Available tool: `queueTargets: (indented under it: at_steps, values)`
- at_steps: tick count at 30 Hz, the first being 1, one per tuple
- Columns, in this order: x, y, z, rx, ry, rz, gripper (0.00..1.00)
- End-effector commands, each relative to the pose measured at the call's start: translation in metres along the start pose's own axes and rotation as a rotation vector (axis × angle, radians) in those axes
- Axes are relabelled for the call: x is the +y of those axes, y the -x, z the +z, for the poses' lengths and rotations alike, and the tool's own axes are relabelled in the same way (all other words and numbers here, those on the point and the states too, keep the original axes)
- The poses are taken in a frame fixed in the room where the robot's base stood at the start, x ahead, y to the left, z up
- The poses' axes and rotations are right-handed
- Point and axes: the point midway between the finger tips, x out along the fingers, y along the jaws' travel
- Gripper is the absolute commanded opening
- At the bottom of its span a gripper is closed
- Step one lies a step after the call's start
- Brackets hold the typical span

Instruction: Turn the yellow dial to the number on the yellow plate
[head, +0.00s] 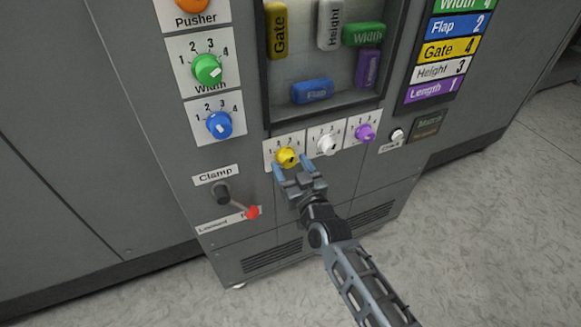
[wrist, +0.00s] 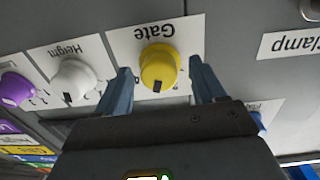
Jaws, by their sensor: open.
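The yellow dial (head: 287,157) sits on a white panel in the lower row of the machine's front. In the wrist view the yellow dial (wrist: 158,64) is under an upside-down "Gate" label, and its dark mark points down in the picture, toward my palm. Its numbers are mostly hidden or too small to read there. The yellow plate (head: 450,49) at the upper right reads "Gate 4". My gripper (head: 293,167) is open just in front of the dial. In the wrist view its fingers stand on either side of the dial, with visible gaps.
A white dial (head: 325,144) and a purple dial (head: 365,132) are to the right of the yellow one. Green (head: 207,69) and blue (head: 219,124) dials are at the left. A red-tipped clamp lever (head: 252,212) juts out at lower left. A window above shows coloured blocks.

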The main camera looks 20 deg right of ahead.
Motion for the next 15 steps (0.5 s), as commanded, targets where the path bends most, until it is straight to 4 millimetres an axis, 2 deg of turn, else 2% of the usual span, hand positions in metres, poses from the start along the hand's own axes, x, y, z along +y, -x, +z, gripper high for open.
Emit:
queueTargets:
  at_steps: [10, 15]
  values:
    - [0.0000, -0.0041, -0.0002, 0.000, 0.000, 0.000, 0.68]
    - [0.0001, -0.0040, -0.0002, 0.000, 0.000, 0.000, 0.52]
